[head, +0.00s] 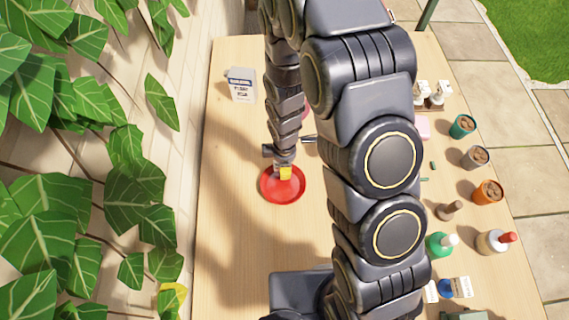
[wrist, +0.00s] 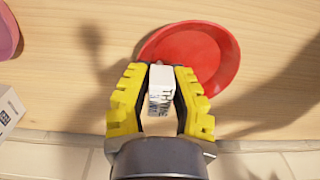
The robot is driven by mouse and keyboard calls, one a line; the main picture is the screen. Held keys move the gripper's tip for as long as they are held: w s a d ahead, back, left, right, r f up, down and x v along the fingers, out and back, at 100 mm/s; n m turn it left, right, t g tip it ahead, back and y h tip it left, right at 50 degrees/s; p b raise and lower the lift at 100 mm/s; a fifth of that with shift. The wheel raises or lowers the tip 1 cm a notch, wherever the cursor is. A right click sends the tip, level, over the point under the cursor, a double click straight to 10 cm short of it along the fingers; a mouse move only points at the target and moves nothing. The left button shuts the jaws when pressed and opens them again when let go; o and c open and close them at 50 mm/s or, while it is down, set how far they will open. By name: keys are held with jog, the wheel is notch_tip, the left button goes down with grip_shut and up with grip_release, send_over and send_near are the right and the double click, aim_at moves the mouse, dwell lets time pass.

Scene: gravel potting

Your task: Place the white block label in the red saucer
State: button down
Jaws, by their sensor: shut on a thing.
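The red saucer (head: 268,194) lies on the wooden table and is empty where it shows; in the wrist view the red saucer (wrist: 218,62) is partly covered by my gripper. My gripper (wrist: 158,75) has yellow fingers shut on the white block label (wrist: 160,94), which carries dark print. The label is over the near left part of the saucer in the wrist view; I cannot tell whether it touches it. In the head view my gripper (head: 284,174) is over the saucer's upper part, and the label is mostly hidden there.
A white printed carton (head: 241,85) stands at the table's upper left. Several pots, such as an orange one (head: 488,192), and bottles, such as a green one (head: 440,244), line the right side. A pink thing (wrist: 7,34) shows at the wrist view's left edge. The table left of the saucer is clear.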

jog(key=shift+f, duration=0.15)
jog(key=c, duration=1)
grip_release()
jog(key=shift+c, duration=0.2)
